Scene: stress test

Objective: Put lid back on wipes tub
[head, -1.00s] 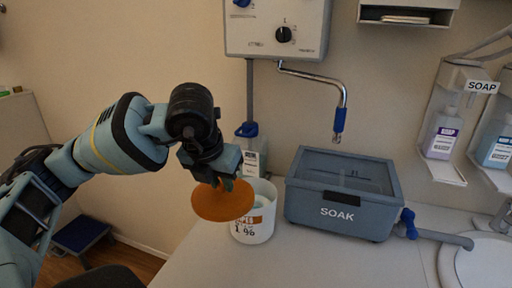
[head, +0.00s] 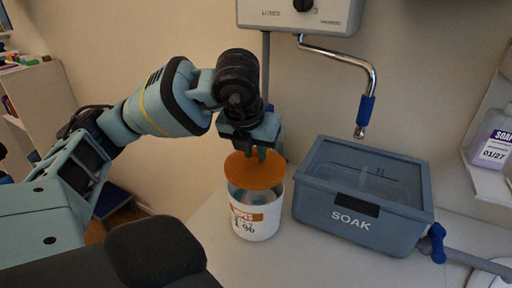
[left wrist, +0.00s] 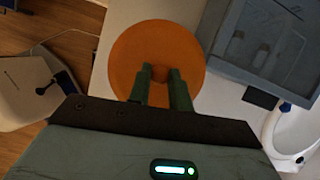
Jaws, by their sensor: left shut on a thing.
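The orange round lid (head: 255,170) is held by my left gripper (head: 257,153), whose fingers are shut on its raised middle. The lid hangs just above the white wipes tub (head: 257,219) and looks a little tilted. The tub stands upright and open on the counter, and part of its inside shows below the lid's front edge. In the left wrist view the lid (left wrist: 157,50) fills the space around my left fingertips (left wrist: 161,75) and hides the tub. My right gripper is not in view.
A blue-grey SOAK box (head: 360,200) with a tap stands close to the right of the tub. A metal spout (head: 340,55) hangs from a wall unit (head: 300,14) above the box. The counter (head: 300,262) in front of the tub is clear.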

